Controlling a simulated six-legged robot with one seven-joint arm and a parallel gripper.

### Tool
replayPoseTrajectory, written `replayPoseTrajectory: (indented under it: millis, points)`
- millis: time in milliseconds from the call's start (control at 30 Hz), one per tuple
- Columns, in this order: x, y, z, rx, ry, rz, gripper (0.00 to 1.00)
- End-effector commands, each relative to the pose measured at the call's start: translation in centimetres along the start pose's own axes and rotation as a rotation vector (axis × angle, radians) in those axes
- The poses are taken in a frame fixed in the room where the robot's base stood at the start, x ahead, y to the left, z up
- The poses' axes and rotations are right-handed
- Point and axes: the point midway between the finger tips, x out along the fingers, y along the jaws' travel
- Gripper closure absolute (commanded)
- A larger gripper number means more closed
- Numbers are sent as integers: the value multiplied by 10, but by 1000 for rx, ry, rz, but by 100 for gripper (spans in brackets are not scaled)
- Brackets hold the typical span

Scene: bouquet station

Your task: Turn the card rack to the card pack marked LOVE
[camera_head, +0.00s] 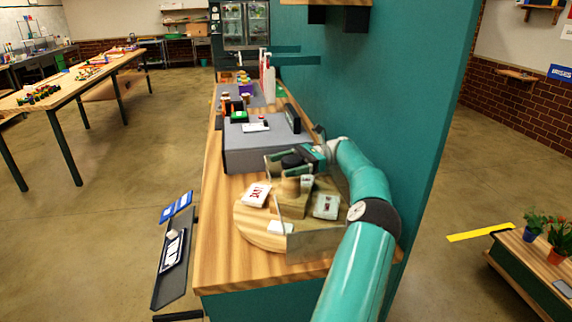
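The card rack is a round wooden turntable (247,224) with clear upright dividers and a wooden centre post (291,187), near the front of the counter. A white card pack with dark red lettering (256,195) lies at its left; the lettering is too small to read surely. Another white pack with a dark red mark (326,206) is at the right. A pale pack (280,228) is at the front. My teal arm comes in from the right. My gripper (290,165) is at the top of the centre post; its fingers are too small and partly hidden, and contact is unclear.
A grey block (253,157) stands on the wooden counter (222,262) just behind the rack. A teal wall (400,80) rises along the right. A dark side tray (170,275) hangs at the left. The floor at left is open.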

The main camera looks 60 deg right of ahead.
Motion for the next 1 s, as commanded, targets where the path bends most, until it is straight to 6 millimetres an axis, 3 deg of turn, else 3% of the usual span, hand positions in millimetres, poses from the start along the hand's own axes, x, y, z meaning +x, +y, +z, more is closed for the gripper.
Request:
replayPoseTrajectory:
  millis: [267,467,900,1000]
  points:
    - [0,-1,7,-1,-1,4,23]
    - [0,1,35,-3,1,0,23]
    - [22,47,93,1,5,1,23]
    - [28,61,99,3,3,1,23]
